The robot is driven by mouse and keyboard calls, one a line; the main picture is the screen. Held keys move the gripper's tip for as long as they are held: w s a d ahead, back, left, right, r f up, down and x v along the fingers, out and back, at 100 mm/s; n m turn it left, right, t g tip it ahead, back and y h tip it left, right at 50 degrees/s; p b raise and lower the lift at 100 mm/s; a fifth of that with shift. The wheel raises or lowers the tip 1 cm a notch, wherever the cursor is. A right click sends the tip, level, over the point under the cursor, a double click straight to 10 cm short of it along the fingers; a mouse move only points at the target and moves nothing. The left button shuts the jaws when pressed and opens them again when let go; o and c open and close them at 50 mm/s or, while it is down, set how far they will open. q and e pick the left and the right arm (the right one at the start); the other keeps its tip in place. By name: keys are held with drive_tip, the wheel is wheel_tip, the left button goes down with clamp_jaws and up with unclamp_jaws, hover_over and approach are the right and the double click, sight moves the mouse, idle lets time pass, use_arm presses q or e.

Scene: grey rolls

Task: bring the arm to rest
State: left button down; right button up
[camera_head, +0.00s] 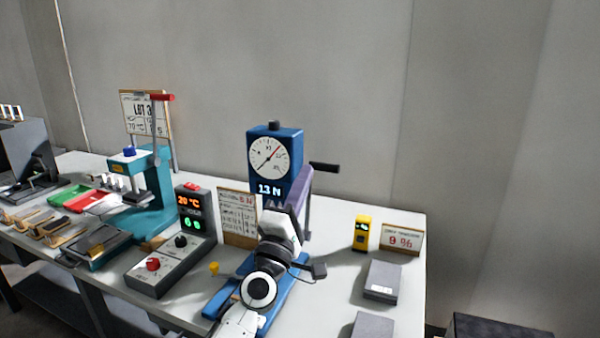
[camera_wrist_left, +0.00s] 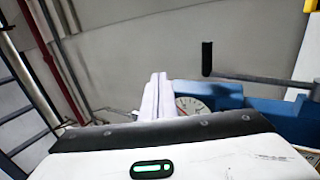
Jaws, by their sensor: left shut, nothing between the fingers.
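My left arm comes in from the bottom middle of the head view, with its white wrist in front of the blue tester. My left gripper (camera_head: 300,187) has pale lavender fingers near the tester's dial. In the left wrist view the fingers (camera_wrist_left: 158,92) stand together, shut, with nothing between them. They partly overlap the dial's left edge there; I cannot tell whether they touch the tester. My right gripper is not in view.
The blue tester (camera_head: 290,138) has a black-handled lever (camera_head: 324,167). A control box (camera_head: 160,265), teal press (camera_head: 160,190), yellow meter (camera_head: 361,233) and grey blocks (camera_head: 382,279) stand on the white table (camera_head: 335,290). Bare tabletop lies right of my arm.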

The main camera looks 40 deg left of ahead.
use_arm(q)
drive_tip(key=shift+s+d+r, duration=0.1)
drive_tip(key=shift+s+d, duration=0.1)
drive_tip(key=shift+s, duration=0.5)
